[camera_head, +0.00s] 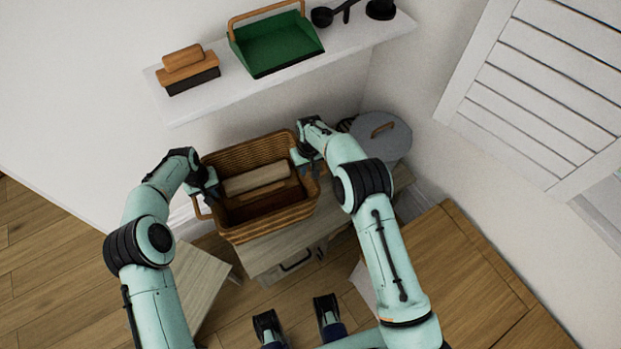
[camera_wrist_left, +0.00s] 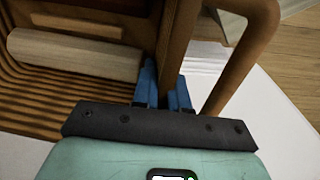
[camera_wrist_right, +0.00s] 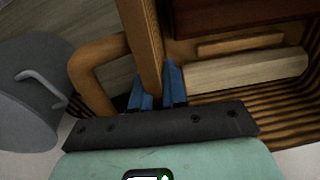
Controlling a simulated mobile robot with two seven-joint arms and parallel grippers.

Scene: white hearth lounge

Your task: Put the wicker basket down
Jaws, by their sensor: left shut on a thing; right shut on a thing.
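The wicker basket (camera_head: 262,232) is brown and woven, with a loop handle at each end. It is over a light wooden cabinet top (camera_head: 292,243) by the wall; I cannot tell whether it touches it. A pale roll-like object (camera_head: 256,179) and a brown piece lie inside. My left gripper (camera_head: 206,190) is shut on the basket's left rim, and the left wrist view shows blue fingertips (camera_wrist_left: 164,88) on both sides of the wall beside a handle. My right gripper (camera_head: 306,160) is shut on the right rim; its fingertips (camera_wrist_right: 157,88) pinch the wall beside the other handle.
A white shelf (camera_head: 345,52) above holds a green dustpan (camera_head: 275,43), a brush (camera_head: 188,70) and dark utensils. A grey lidded bin (camera_head: 381,137) stands right of the basket. A wooden table (camera_head: 465,285) is at right. Wooden floor (camera_head: 50,270) is open at left.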

